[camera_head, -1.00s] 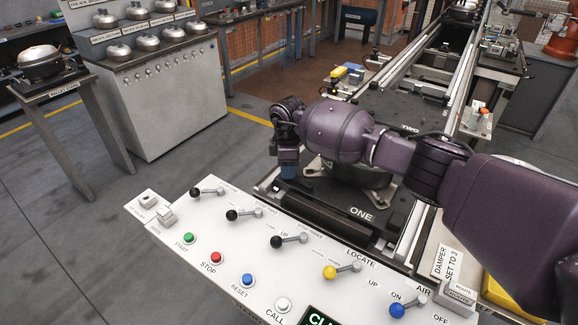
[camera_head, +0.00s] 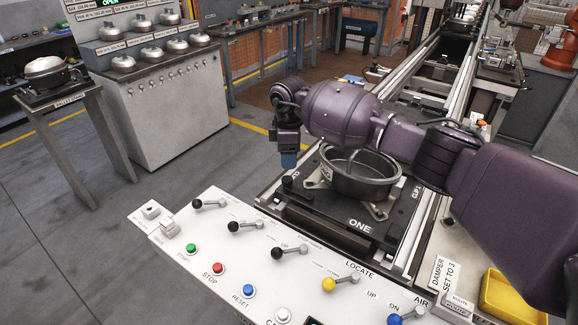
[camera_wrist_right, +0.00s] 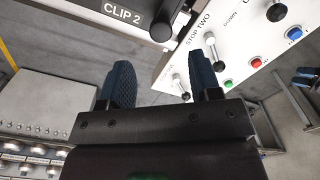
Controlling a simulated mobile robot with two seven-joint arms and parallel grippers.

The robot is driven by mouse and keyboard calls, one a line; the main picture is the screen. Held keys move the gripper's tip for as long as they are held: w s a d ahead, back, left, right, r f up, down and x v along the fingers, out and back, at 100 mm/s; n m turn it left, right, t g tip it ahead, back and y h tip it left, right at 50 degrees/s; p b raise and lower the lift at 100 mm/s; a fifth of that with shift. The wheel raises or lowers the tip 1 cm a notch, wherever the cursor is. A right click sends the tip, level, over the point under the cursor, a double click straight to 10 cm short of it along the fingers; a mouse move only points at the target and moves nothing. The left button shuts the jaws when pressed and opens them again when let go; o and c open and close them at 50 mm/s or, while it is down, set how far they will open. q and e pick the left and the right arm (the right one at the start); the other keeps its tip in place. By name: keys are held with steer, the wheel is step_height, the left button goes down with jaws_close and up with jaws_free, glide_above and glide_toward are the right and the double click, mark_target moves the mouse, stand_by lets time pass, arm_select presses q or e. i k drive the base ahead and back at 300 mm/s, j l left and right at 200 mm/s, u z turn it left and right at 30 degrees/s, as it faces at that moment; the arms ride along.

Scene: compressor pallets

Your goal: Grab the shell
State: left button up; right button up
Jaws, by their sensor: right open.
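Several silver domed shells (camera_head: 150,53) sit in rows on the grey cabinet at the left. Another silver dome (camera_head: 45,66) rests on a dark fixture on a stand at the far left. A black open bowl-shaped shell (camera_head: 358,182) sits upright on the pallet marked ONE (camera_head: 345,224); my right arm hides part of its rim. My right gripper (camera_head: 288,160) points down, left of the bowl and apart from it. In the right wrist view, its blue-padded fingers (camera_wrist_right: 163,82) are apart with nothing between them.
A white control panel (camera_head: 215,250) with levers and coloured buttons lies in front of the pallet. A conveyor (camera_head: 455,80) runs back from it. A yellow tray (camera_head: 510,295) is at the lower right. Open grey floor lies between panel and cabinet.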

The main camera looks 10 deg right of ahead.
mark_target(366, 175)
steer(key=k+j, duration=0.15)
steer(key=k, duration=0.35)
steer(key=k+j, duration=0.15)
steer(key=k, duration=0.35)
